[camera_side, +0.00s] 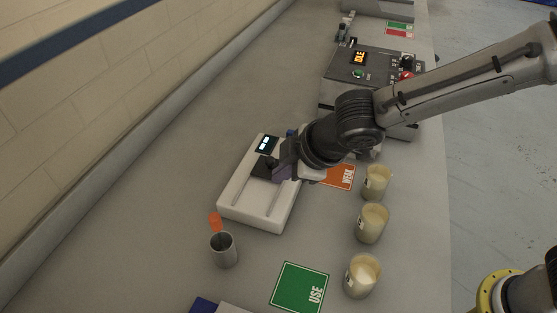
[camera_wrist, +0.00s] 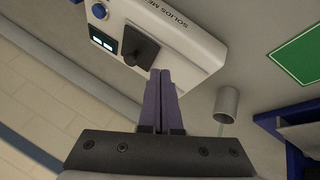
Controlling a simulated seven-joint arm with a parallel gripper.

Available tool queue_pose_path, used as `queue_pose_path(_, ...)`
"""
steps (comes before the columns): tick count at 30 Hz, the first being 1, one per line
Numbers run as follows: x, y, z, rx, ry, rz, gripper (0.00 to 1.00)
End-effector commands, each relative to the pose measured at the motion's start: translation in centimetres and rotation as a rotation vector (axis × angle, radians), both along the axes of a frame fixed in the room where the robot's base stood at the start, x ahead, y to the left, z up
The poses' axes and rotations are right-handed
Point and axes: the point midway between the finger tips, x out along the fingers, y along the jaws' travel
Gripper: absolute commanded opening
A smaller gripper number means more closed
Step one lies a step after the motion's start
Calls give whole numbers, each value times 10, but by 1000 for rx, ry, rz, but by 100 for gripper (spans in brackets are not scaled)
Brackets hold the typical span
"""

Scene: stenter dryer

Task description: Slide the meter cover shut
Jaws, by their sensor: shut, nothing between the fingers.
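The white meter (camera_side: 230,197) lies on the bench, with a small lit display (camera_side: 266,143) at its far end and two long slots along its top. Its dark cover (camera_side: 263,166) sits near the display and leaves the slotted near part bare. The cover also shows in the wrist view (camera_wrist: 139,47), beside the lit display (camera_wrist: 103,42), with a raised part on it. My gripper (camera_wrist: 160,72) has its purple fingers together and empty, tips right by the cover's edge. I cannot tell if they touch it. In the side view my gripper (camera_side: 284,172) is at the cover's right.
A metal cup (camera_side: 223,250) stands near the meter's near end. Several filled beakers (camera_side: 371,222) stand to the right. A green USE card (camera_side: 299,287) and an orange WEAK card (camera_side: 341,177) lie flat. A control box (camera_side: 345,68) stands behind.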

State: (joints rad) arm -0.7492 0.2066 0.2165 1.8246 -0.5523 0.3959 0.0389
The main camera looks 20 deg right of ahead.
Motion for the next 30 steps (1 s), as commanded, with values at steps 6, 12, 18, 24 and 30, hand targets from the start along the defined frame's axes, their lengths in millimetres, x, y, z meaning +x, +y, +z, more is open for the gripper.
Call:
queue_pose_path(6, -24, -10, 45, 6, -5, 0, 0)
queue_pose_path(12, -40, -17, 71, 5, -5, 0, 0)
queue_pose_path(18, -47, -20, 82, 2, -3, 0, 0)
queue_pose_path(24, -38, -35, 89, 13, -13, -41, 0)
queue_pose_path(30, -22, -129, 140, 99, -87, -253, 0)
